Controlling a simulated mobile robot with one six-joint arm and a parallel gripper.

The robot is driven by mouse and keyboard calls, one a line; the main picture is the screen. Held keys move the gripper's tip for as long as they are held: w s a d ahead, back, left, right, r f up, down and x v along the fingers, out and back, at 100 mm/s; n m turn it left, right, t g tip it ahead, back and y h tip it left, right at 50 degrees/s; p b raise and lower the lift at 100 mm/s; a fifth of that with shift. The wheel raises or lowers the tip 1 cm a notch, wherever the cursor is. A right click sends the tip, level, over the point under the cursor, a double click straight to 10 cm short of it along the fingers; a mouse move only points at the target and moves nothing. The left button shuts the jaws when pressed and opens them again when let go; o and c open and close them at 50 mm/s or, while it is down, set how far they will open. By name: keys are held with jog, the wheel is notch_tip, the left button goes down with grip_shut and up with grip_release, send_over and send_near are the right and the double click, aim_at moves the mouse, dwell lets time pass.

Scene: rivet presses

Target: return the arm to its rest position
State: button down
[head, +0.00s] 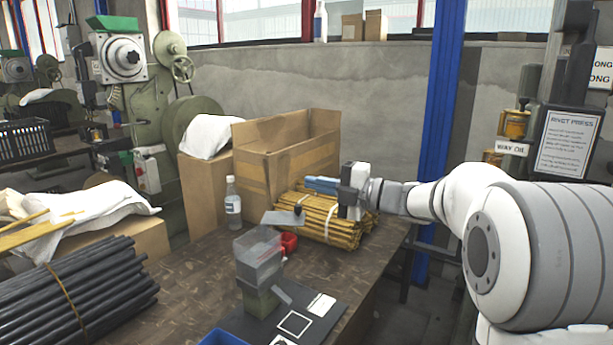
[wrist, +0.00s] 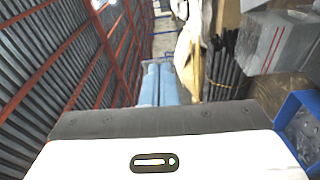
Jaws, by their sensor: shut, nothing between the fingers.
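My arm reaches in from the right edge of the head view, roughly level, above the right part of the workbench (head: 195,275). My gripper (head: 308,183) points left, its blue fingers in front of the large open cardboard box (head: 255,175) and above the bundle of yellow-brown rods (head: 330,225). In the wrist view the two blue fingers (wrist: 160,67) lie side by side, shut, with nothing between them. Whether the gripper touches the rods cannot be told from these views.
A clear-topped dispenser (head: 258,262), a red cup (head: 289,242) and a water bottle (head: 233,203) stand on the bench. Black rods (head: 75,300) lie at left. A blue bin (head: 222,338) is at the front edge. A blue post (head: 440,110) rises behind my arm.

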jog(key=w+d+r+m+t+h+p, duration=0.1)
jog(key=d+r+m+t+h+p, duration=0.5)
jog(key=d+m+t+h, duration=0.5)
jog(key=s+d+f+m+g+h+p, duration=0.3)
jog(key=s+d+m+g+h, duration=0.25)
jog(key=m, duration=0.55)
jog(key=s+a+f+m+g+p, duration=0.1)
jog(key=s+f+m+g+p, duration=0.1)
jog(key=s, duration=0.6)
jog(key=s+a+f+m+g+p, duration=0.1)
jog(key=s+f+m+g+p, duration=0.1)
jog(key=s, duration=0.7)
jog(key=s+a+f+m+g+p, duration=0.2)
jog(key=s+f+m+g, duration=0.2)
jog(key=s, duration=0.5)
jog(key=shift+f+g, duration=0.5)
jog(key=shift+g, duration=0.75)
